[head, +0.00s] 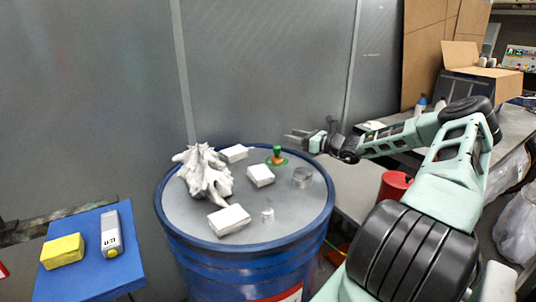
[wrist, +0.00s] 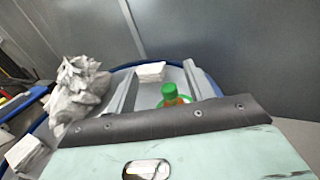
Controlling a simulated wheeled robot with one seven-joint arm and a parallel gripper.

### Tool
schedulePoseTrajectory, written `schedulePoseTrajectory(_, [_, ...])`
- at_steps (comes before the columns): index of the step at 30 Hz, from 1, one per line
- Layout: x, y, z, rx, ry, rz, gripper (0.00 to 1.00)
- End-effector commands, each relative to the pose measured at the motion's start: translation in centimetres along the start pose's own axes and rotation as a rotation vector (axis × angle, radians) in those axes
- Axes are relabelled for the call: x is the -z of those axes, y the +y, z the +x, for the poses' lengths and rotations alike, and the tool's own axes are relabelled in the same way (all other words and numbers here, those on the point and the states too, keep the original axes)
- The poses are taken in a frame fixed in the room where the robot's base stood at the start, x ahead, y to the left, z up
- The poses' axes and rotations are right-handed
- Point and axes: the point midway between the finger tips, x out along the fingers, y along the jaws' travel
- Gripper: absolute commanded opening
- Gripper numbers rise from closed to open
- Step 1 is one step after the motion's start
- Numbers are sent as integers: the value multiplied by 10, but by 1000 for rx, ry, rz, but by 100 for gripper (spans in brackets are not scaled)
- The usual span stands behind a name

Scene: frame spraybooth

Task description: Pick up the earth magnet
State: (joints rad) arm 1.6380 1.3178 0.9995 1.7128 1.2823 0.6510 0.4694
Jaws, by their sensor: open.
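My gripper (head: 290,136) is open and empty above the far right part of a blue drum's grey top. In the wrist view its fingers (wrist: 161,70) stand apart, with a green and orange object (wrist: 169,92) showing between them. That object also shows in the head view (head: 277,153), upright on a green base, below the fingers. A short clear or silvery cylinder (head: 302,177) and a smaller one (head: 267,215) stand on the drum. I cannot tell for sure which object is the earth magnet. The gripper body hides the near part of the drum top in the wrist view.
The blue drum (head: 240,265) also holds a crumpled white heap (head: 204,173) and white blocks (head: 229,219). A blue board (head: 85,275) with a yellow block (head: 62,251) and a grey device (head: 111,234) is at left. A grey wall (head: 265,70) stands close behind.

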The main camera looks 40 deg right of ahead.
Motion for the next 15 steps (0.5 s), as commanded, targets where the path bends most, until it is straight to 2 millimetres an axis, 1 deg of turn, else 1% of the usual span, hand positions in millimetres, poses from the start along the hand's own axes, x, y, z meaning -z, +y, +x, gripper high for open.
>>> schedulePoseTrajectory(6, [44,-1,1,-3,1,3,53])
schedulePoseTrajectory(9, [61,-2,1,-2,2,1,53])
schedulePoseTrajectory(11, [70,-2,1,-4,3,0,53])
schedulePoseTrajectory(15, [68,-2,12,-5,2,-4,53])
